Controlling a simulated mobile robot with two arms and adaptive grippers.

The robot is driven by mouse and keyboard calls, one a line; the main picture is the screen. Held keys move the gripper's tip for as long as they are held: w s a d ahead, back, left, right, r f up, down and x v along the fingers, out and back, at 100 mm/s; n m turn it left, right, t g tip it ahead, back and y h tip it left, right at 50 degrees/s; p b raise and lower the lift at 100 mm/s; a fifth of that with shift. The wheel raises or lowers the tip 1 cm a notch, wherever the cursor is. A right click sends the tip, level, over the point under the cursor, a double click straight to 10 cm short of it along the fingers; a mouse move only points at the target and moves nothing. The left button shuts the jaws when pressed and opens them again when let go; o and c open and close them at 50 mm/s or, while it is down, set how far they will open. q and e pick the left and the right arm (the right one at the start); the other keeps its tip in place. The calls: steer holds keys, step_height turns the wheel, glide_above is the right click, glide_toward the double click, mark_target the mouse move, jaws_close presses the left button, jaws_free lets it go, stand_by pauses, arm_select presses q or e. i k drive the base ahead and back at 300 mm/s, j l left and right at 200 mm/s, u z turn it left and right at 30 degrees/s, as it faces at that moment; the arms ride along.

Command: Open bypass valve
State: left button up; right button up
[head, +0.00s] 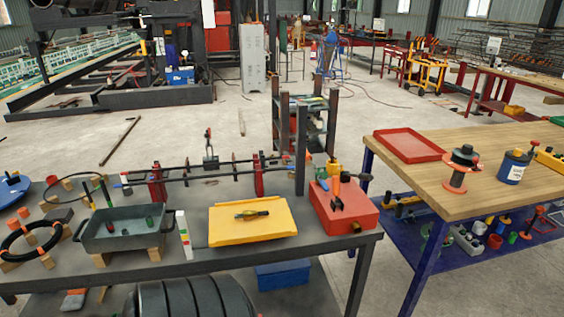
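No part in view is clearly marked as a bypass valve. A red box (343,206) stands at the right end of the dark table, with a dark upright lever and orange and black parts on top; it may be the valve unit, but I cannot tell. Whether anything on it is open or closed is too small to tell. Neither of my grippers is in view.
The dark table (215,259) also holds a yellow tray (252,231) and a grey bin (124,237). A dark shelf rack (301,150) rises behind it. A wooden workbench (452,199) stands at right, with a narrow gap between. Open floor (215,128) lies beyond.

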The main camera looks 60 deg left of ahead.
mark_target(325, 188)
steer(key=j+u, duration=0.2)
steer(key=u, duration=0.2)
steer(key=j+u, duration=0.15)
steer(key=u, duration=0.2)
steer(key=i+j+u, duration=0.1)
steer(key=u, duration=0.3)
steer(key=i+j+u, duration=0.1)
steer(key=u, duration=0.3)
steer(key=i+j, duration=0.05)
steer(key=j, duration=0.05)
